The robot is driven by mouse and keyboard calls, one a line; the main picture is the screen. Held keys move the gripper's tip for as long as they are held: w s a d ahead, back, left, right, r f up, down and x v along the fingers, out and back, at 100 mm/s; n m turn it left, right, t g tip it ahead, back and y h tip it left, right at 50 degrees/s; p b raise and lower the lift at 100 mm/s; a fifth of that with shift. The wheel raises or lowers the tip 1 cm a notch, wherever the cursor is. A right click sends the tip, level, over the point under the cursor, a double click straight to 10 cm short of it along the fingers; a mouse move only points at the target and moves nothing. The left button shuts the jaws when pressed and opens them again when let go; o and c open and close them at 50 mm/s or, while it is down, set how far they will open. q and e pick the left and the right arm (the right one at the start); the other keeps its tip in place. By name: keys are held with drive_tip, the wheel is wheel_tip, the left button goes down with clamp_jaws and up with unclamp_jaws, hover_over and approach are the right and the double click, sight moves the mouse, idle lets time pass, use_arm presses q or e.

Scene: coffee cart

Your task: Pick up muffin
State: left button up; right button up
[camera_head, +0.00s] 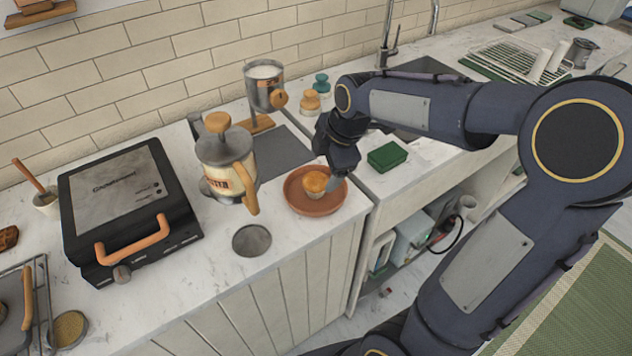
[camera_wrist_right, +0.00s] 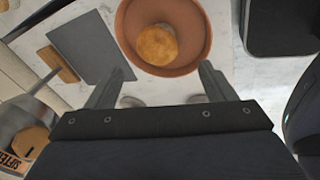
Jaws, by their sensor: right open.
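The muffin (camera_head: 315,184) has a golden-brown top and sits in a round terracotta dish (camera_head: 300,204) on the counter. In the right wrist view the muffin (camera_wrist_right: 157,45) lies inside the dish (camera_wrist_right: 196,60), beyond the fingertips and roughly centred between them. My right gripper (camera_head: 336,180) is at the dish, close to the muffin in the head view. In the right wrist view its two fingers (camera_wrist_right: 163,80) are spread apart with nothing between them. Whether a finger touches the muffin or dish cannot be told. My left gripper is not in view.
A cream pot (camera_head: 221,160) with a wooden handle stands just left of the dish. A green box (camera_head: 387,156) lies to the right. A black grill (camera_head: 128,208) is farther left. The counter's front edge is near.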

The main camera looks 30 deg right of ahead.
sight(317, 178)
drive_tip(key=shift+w+f+n, duration=0.3)
drive_tip(key=shift+w+f, duration=0.55)
drive_tip(key=shift+w, duration=0.05)
drive_tip(key=x, duration=0.4)
drive_tip(key=s+x, duration=0.1)
drive_tip(key=x, duration=0.1)
drive_tip(key=shift+d+f+p, duration=0.15)
drive_tip(key=shift+p, duration=0.25)
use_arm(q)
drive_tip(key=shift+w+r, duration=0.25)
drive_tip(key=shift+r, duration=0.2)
use_arm(e)
drive_tip(key=shift+c, duration=0.3)
drive_tip(key=c, duration=1)
